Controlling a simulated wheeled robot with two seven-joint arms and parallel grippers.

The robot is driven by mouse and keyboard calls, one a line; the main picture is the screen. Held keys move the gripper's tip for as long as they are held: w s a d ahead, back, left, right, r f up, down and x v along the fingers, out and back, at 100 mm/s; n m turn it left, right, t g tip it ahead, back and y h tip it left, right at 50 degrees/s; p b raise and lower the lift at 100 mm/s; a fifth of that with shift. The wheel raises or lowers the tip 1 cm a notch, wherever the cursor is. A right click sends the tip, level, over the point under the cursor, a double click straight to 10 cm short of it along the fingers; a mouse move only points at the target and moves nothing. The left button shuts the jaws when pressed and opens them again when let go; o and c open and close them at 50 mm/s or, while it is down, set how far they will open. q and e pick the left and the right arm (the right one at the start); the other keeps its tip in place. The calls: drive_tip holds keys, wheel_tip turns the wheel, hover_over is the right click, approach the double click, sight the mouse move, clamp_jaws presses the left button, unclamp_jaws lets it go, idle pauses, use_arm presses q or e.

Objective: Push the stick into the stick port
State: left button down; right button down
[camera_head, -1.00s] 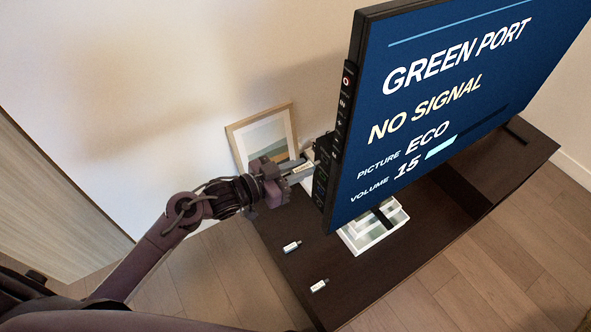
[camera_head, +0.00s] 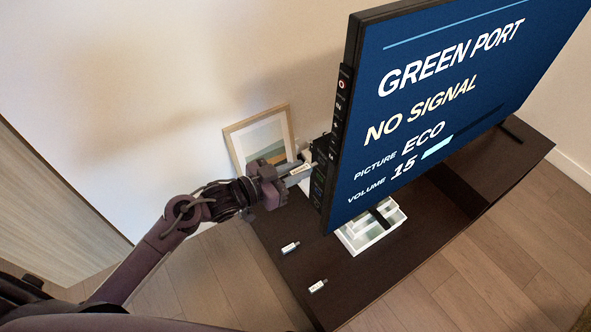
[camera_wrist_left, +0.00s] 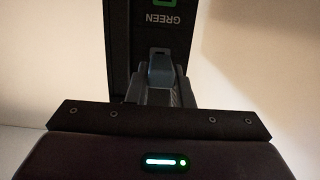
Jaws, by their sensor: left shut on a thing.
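My left gripper (camera_head: 294,174) is beside the left edge of the television (camera_head: 345,130). It is shut on a small stick (camera_wrist_left: 160,68), which shows bluish grey between the fingertips in the left wrist view. The stick points toward the television's dark side panel (camera_wrist_left: 150,32). A green-outlined port (camera_wrist_left: 164,3) with the word GREEN below it is at the top of that view, partly cut off. The stick's tip appears below the label, apart from the green outline. I cannot tell if it touches the panel. My right gripper is not in view.
Two more small sticks, one nearer the wall (camera_head: 290,248) and one nearer the front (camera_head: 318,286), lie on the dark cabinet (camera_head: 365,285). A white divided tray (camera_head: 372,232) sits under the screen. A framed picture (camera_head: 262,140) leans against the wall behind the gripper.

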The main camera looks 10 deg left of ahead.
sight(309, 165)
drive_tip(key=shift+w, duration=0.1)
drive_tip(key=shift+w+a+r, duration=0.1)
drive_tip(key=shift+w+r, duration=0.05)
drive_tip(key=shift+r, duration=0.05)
use_arm(q)
drive_tip(key=shift+p, duration=0.55)
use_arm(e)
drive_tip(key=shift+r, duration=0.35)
use_arm(q)
drive_tip(key=shift+r+x, duration=0.15)
drive_tip(key=shift+x, duration=0.65)
drive_tip(key=shift+r+x, duration=0.1)
drive_tip(key=shift+x, duration=0.65)
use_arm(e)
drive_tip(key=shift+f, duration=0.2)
use_arm(q)
drive_tip(key=c, duration=1.2)
unclamp_jaws()
